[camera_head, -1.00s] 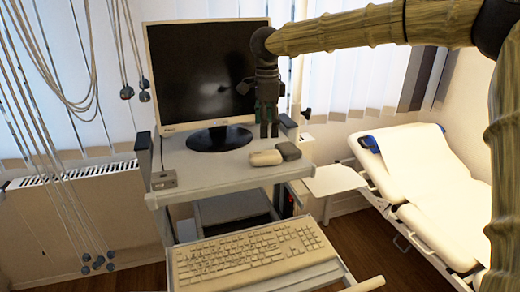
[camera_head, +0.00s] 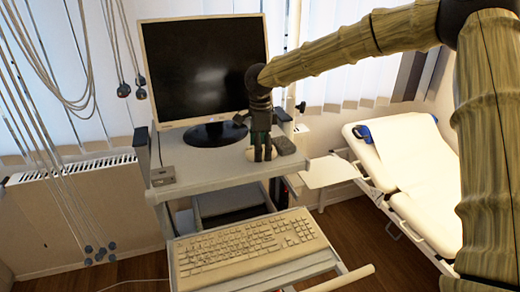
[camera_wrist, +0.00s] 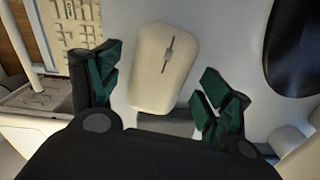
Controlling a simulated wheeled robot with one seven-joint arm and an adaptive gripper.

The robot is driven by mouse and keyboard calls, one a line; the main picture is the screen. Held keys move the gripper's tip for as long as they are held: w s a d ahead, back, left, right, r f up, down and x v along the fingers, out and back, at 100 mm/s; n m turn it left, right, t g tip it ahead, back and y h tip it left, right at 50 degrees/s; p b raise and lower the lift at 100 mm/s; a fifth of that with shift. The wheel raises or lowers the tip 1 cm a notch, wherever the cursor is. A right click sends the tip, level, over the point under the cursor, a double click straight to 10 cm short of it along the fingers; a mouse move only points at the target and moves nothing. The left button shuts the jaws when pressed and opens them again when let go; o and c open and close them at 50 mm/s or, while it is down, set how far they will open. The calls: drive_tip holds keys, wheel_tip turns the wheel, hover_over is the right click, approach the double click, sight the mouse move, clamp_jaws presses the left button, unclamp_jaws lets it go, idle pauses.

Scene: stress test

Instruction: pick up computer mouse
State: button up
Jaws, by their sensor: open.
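The computer mouse (camera_wrist: 163,68) is cream-white with a small grey wheel and lies on the cart's upper shelf (camera_head: 208,178). In the wrist view it sits between and slightly beyond the open fingers of my gripper (camera_wrist: 155,88), with no finger clearly touching it. In the head view my gripper (camera_head: 262,155) points down over the shelf's right front part and hides most of the mouse (camera_head: 252,156).
A monitor (camera_head: 205,70) stands at the back of the shelf. A dark grey object (camera_head: 284,146) lies close right of my gripper, and a small grey box (camera_head: 163,176) is at the left. A keyboard (camera_head: 250,245) rests on the lower tray. A bed (camera_head: 415,165) is at the right.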

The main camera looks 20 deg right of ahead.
drive_tip(key=shift+s+f, duration=0.15)
drive_tip(key=shift+f, duration=0.15)
drive_tip(key=c, duration=1.1)
drive_tip(key=shift+c, duration=0.2)
drive_tip(key=shift+r, duration=0.15)
